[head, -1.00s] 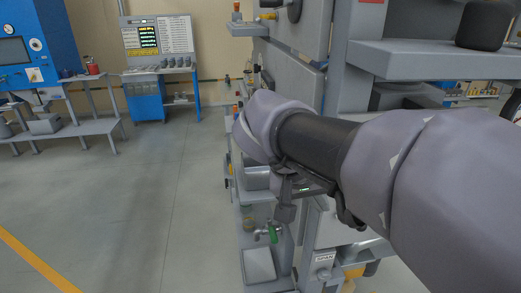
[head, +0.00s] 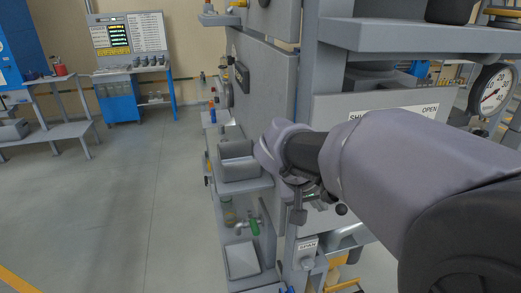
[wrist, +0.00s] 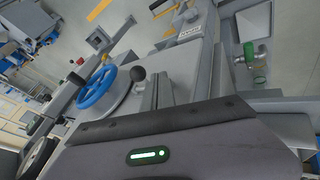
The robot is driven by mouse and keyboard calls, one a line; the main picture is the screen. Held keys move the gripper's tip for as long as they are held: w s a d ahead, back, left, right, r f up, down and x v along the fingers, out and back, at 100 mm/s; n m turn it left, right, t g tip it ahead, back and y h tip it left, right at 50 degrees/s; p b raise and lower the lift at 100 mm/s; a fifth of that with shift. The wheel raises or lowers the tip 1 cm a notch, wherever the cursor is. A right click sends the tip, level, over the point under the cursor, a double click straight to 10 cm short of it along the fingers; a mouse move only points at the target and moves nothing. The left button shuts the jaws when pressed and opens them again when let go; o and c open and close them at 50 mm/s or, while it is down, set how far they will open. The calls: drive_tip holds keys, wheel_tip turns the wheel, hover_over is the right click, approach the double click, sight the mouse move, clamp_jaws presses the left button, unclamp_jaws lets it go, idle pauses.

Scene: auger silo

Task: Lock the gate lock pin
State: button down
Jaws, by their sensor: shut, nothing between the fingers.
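My gripper (head: 298,214) points down in front of the grey machine, below my wrist, and looks shut and empty. Its narrow fingers also show in the wrist view (wrist: 165,92). A black ball knob (wrist: 138,75) stands beside the fingers in the wrist view. It seems to be the dark knob (head: 341,210) right of my gripper in the head view. I see no contact between them. A small label (head: 307,245) reading OPEN sits on the machine below my gripper. I cannot clearly pick out the gate lock pin; my arm hides part of the panel.
A green-handled valve (head: 254,228) is left of my gripper. A grey open box (head: 238,165) juts from the machine. A blue handwheel (wrist: 97,87) shows in the wrist view. A gauge (head: 492,88) is at the right. The floor (head: 130,220) at left is clear.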

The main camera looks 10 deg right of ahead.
sight(340, 206)
drive_tip(key=shift+s+d+f, duration=0.15)
drive_tip(key=shift+s+d, duration=0.05)
drive_tip(key=shift+d, duration=0.8)
drive_tip(key=d, duration=0.3)
drive_tip(key=shift+d, duration=0.3)
drive_tip(key=shift+a, duration=0.1)
